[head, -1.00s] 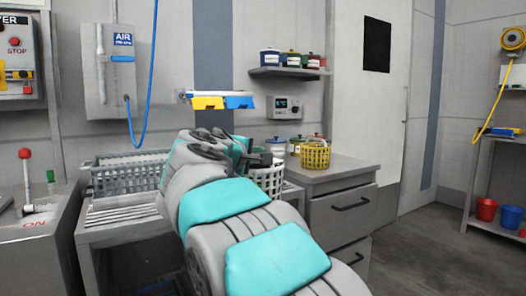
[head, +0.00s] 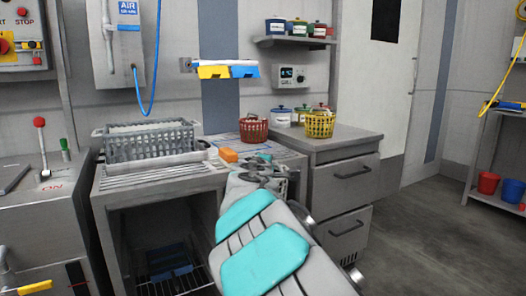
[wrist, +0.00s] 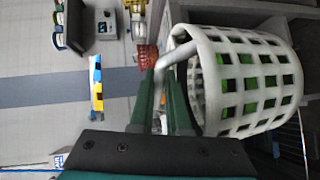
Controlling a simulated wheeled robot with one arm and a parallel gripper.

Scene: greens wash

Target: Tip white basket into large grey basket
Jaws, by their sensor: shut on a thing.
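The white basket (wrist: 240,80) fills the right of the wrist view, lying sideways in that picture, with green leaves showing through its holes. My gripper (wrist: 162,82) is shut on its white handle, which passes between the two green fingers. In the head view my arm hides the basket, and the fingers cannot be made out there. The large grey basket (head: 152,144) stands upright on the ribbed metal drainer at left, apart from my arm; its inside is hard to see.
A yellow basket (head: 319,125) and lidded pots (head: 281,117) stand on the drawer unit (head: 345,176). A blue-and-yellow wall fixture (head: 228,70) hangs above. Floor at right is clear.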

